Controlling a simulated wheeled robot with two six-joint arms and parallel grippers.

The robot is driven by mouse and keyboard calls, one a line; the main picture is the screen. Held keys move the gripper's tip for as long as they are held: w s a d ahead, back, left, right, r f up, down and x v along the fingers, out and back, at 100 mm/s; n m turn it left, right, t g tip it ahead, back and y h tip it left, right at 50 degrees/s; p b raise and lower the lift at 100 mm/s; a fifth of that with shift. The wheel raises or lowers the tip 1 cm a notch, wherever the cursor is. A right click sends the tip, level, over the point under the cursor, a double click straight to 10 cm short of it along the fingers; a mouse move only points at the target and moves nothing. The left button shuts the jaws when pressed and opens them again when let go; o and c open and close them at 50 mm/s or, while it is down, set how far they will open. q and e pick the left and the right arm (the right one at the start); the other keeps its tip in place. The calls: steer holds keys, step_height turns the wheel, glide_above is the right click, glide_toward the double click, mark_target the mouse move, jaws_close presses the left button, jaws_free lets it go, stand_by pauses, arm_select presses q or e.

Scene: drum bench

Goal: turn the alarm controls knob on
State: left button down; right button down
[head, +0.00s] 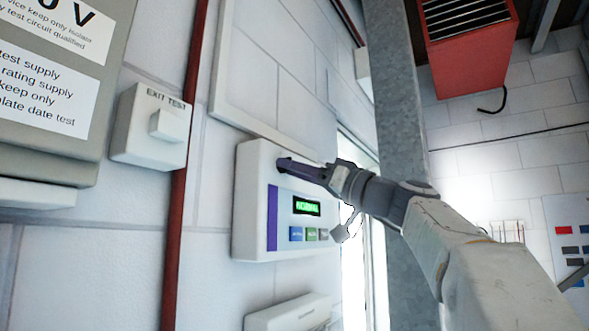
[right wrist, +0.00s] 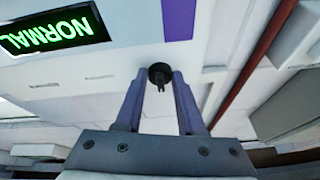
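The alarm controls panel (head: 255,225) is a white wall box with a purple stripe, a green display reading NORMAL (head: 307,207) and a row of small buttons. Its round black knob (right wrist: 160,75) shows in the right wrist view, with a small grip part sticking out. In the head view the knob is mostly hidden behind my right gripper (head: 285,165), which reaches the upper part of the panel from the right. In the right wrist view, the two purple fingers of my right gripper (right wrist: 160,80) stand apart, one on each side of the knob. Whether they touch it I cannot tell. My left gripper is not in view.
An EXIT TEST box (head: 150,125) and a red vertical pipe (head: 180,220) are left of the panel. Another white box (head: 290,315) sits just below. A grey metal post (head: 397,90) stands behind my right arm. A red unit (head: 470,60) hangs at upper right.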

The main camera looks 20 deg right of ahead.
steer(key=shift+m, duration=0.3)
steer(key=shift+s+a+r+m+h+p, duration=0.2)
steer(key=shift+m+h+p, duration=0.9)
steer(key=shift+m, duration=2.55)
steer(key=shift+s+a+r+m+h+p, duration=0.1)
steer(key=shift+r+m+h+p, duration=0.2)
steer(key=shift+m+h, duration=2.45)
steer(key=shift+s+a+r+m+h+p, duration=0.15)
steer(key=shift+m+h+p, duration=0.5)
steer(key=shift+m, duration=3.85)
steer(key=c, duration=0.8)
jaws_free()
